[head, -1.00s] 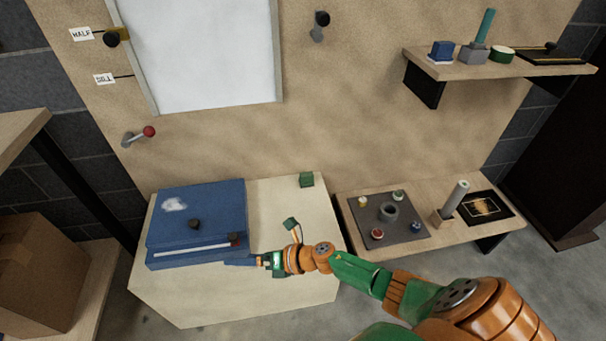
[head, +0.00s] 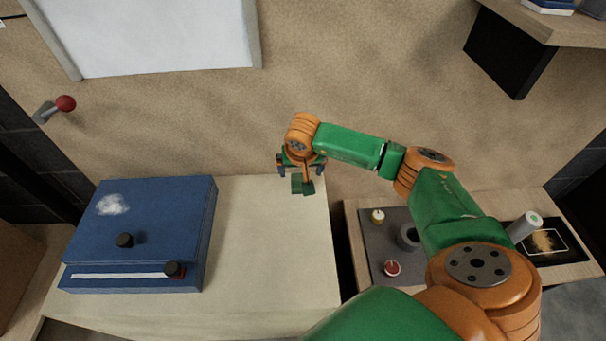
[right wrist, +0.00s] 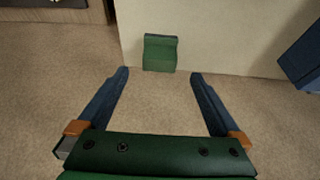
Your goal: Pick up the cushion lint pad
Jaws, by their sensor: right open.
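A small green block, which I take for the cushion lint pad (head: 297,185), sits at the back edge of the pale tabletop. In the head view my wrist partly hides it. In the right wrist view the pad (right wrist: 160,54) lies just beyond the fingertips, centred between them and not touched. My right gripper (head: 300,168) is open and empty, close by the pad; its two blue fingers (right wrist: 160,75) are spread wide. The blue cushion-like box (head: 150,215) with a white fluffy patch (head: 111,204) is at the left of the table. My left gripper is not in view.
The pale tabletop (head: 265,250) is clear between the blue box and its right edge. The tan wall (head: 200,120) rises right behind the table. A lower wooden bench (head: 580,270) with a grey plate (head: 375,250) stands at right. A shelf (head: 560,20) overhangs at upper right.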

